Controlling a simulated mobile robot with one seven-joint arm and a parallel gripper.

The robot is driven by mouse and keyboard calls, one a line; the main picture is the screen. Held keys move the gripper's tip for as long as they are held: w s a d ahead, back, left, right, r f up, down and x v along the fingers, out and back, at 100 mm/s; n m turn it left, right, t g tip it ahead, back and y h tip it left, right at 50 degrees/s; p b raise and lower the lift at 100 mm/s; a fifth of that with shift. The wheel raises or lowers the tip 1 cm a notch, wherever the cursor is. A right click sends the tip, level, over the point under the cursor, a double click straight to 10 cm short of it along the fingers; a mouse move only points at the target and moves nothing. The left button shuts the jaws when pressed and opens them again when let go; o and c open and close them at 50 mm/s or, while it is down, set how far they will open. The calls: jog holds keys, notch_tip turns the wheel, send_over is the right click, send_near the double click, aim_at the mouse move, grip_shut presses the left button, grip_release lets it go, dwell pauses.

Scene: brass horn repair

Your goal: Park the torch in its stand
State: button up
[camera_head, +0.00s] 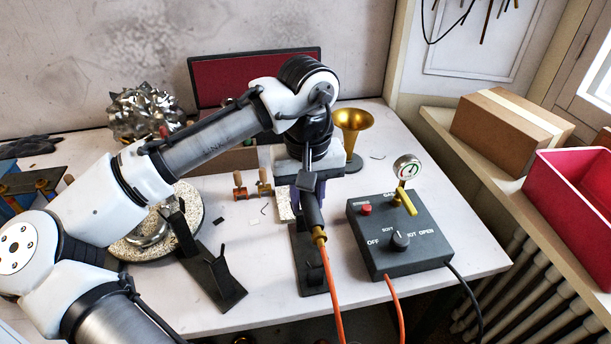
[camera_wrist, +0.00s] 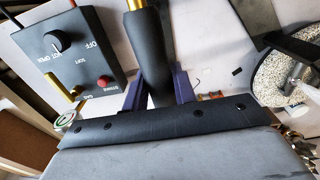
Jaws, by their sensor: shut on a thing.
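The torch (camera_head: 313,211) has a dark handle and a brass fitting at its near end, with an orange hose running off the table's front edge. My gripper (camera_head: 303,194) is shut on the handle; the wrist view shows the purple fingers (camera_wrist: 160,88) on both sides of the torch (camera_wrist: 150,45). The torch's far end is hidden by my gripper. A black stand (camera_head: 310,268) lies below and in front of the torch. Another black stand (camera_head: 219,277), with a forked upright, is to the left. I cannot tell whether the torch touches the nearer stand.
A control box (camera_head: 394,252) with a knob and gauge stands close on the right. A brass horn bell (camera_head: 353,126) is behind my gripper. A speckled round plate (camera_head: 130,247) is at the left, and small clamps (camera_head: 252,188) lie behind the stands.

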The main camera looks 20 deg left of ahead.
jog(key=shift+d+f, duration=0.15)
jog(key=shift+f, duration=0.2)
jog(key=shift+f+b, duration=3.45)
jog(key=shift+f, duration=0.55)
jog(key=o, duration=1.5)
jog(key=shift+o, duration=0.2)
jog(key=shift+p, duration=0.35)
notch_tip(320, 180, up, 8)
jog(key=p, duration=0.7)
jog(key=shift+p, duration=0.3)
